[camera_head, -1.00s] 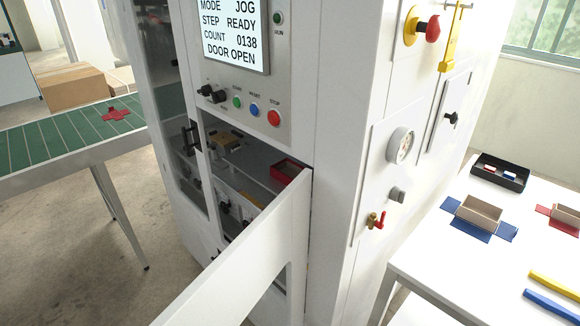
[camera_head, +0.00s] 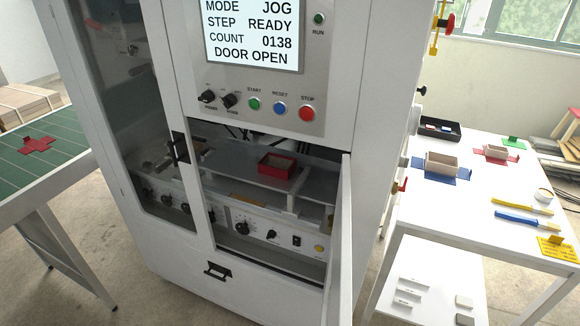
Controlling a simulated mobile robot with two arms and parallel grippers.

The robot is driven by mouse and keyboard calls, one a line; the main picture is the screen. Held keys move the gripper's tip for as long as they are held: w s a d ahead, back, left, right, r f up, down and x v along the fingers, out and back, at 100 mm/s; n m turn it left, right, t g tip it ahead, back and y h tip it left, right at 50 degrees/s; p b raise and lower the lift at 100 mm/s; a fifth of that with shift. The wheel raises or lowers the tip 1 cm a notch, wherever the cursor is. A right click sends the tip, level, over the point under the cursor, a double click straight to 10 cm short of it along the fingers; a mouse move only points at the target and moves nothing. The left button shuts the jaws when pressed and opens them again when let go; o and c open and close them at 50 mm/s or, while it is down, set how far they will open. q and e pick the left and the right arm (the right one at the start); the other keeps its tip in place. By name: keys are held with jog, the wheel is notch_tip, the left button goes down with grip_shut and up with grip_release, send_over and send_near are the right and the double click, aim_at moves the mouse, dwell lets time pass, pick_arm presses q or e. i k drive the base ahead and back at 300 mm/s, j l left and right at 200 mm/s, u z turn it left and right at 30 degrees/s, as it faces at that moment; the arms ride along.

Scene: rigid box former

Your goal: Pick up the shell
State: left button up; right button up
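An open red box (camera_head: 277,166), which looks like a formed shell, sits upright on a grey shelf inside the machine (camera_head: 340,90). The machine's white door (camera_head: 340,245) stands open to the right of the opening, seen almost edge-on. On the white table at right, a tan open box (camera_head: 441,165) stands on a flat blue cross-shaped sheet (camera_head: 419,164). A smaller tan box (camera_head: 496,152) stands on a red sheet behind it. Which one is the shell I cannot tell for certain. Neither of my grippers shows.
A green conveyor (camera_head: 65,150) with a flat red cross-shaped sheet (camera_head: 38,145) stands at left. The machine panel reads DOOR OPEN. Floor shows between conveyor and machine.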

aim_at(285, 164)
jog(key=i+j+z, duration=0.25)
jog(key=j, duration=0.15)
jog(key=j+z, duration=0.25)
jog(key=i+j+z, duration=0.25)
jog(key=j, duration=0.3)
jog(key=j+z, duration=0.2)
jog(key=j, duration=0.25)
